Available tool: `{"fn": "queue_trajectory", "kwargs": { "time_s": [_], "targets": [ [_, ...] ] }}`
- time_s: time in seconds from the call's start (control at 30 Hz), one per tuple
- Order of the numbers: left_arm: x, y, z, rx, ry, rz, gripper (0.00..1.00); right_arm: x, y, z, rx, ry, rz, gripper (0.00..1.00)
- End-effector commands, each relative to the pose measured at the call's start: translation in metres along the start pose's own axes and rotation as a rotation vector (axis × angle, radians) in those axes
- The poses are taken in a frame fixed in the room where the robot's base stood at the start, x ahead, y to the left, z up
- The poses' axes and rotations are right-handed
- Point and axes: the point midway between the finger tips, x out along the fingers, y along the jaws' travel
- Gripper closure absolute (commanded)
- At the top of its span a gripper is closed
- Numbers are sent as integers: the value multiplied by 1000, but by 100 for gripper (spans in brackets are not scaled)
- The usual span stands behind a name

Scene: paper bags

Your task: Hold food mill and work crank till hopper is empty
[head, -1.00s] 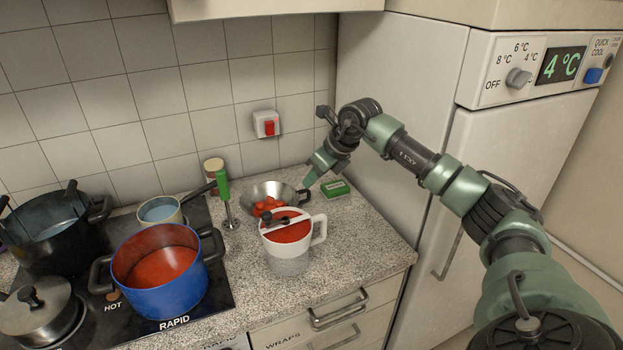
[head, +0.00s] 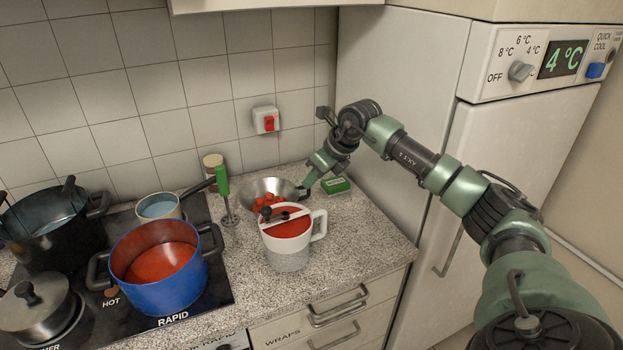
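The food mill (head: 290,255) stands upright on the counter as a white pot with a side handle on its right. Red pulp (head: 290,228) shows in its open top. A pale bar lies across the top, with a dark crank knob (head: 267,213) at its left rim. My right gripper (head: 306,184) reaches down from the right, behind the mill, close to the dark handle of a metal bowl (head: 256,187). It is apart from the crank knob. Its fingers are too small to tell open from shut, or whether they touch the bowl. My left gripper is out of view.
The bowl holds red pieces. A blue pot (head: 160,290) of red sauce, a dark pot (head: 50,240) and a small pan (head: 160,207) crowd the hob. Counter right of the mill is clear.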

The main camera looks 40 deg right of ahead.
Motion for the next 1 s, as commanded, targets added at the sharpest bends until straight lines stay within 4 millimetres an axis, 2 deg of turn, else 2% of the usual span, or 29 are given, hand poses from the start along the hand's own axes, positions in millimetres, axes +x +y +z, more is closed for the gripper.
{"fn": "queue_trajectory", "kwargs": {
  "time_s": [1.0],
  "targets": [
    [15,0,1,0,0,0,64,18,0,-11,0,0,0,100]
  ]
}}
